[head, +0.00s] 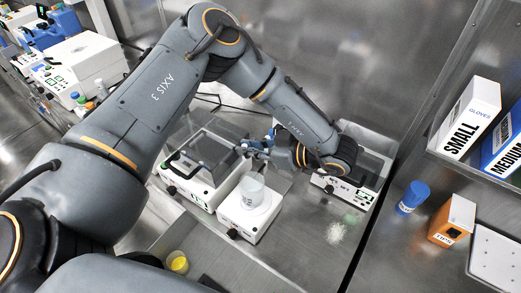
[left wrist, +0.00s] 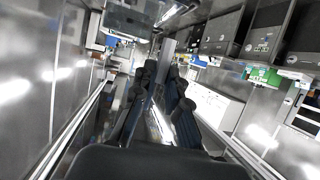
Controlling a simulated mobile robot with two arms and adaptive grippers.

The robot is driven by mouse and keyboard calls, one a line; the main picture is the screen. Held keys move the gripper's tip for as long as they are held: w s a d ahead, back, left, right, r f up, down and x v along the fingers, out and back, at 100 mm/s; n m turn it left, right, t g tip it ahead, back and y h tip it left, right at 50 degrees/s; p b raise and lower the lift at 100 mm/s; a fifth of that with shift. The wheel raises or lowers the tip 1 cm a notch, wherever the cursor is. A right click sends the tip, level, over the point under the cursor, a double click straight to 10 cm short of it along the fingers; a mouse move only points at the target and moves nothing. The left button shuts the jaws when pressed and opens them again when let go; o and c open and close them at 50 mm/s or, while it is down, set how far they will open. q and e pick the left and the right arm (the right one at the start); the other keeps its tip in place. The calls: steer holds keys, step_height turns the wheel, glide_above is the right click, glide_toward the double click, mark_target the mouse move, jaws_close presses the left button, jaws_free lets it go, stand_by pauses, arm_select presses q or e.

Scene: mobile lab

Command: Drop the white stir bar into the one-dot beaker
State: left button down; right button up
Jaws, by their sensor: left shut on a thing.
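A clear glass beaker (head: 252,188) stands upright on a white stirrer plate (head: 232,214) in the middle of the head view; I cannot make out a dot on it. My left gripper (head: 254,144) reaches in from the right, above and behind the beaker, apart from it. Its two dark fingers (left wrist: 160,100) also show in the left wrist view. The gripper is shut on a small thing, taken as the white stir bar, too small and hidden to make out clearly. My right gripper is not in view.
A balance with a clear shield (head: 190,185) stands left of the stirrer, another device (head: 345,192) to the right. A blue-capped container (head: 412,197), orange tips box (head: 453,221) and glove boxes (head: 466,118) are on the right. A yellow cup (head: 177,262) is near the front.

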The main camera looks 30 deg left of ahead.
arm_select(q)
step_height(320, 180, down, 6)
steer(key=b, duration=0.4)
steer(key=shift+g+b, duration=0.3)
steer(key=shift+b, duration=0.1)
steer(key=shift+w+a, duration=0.1)
steer(key=c, duration=1.3)
jaws_free()
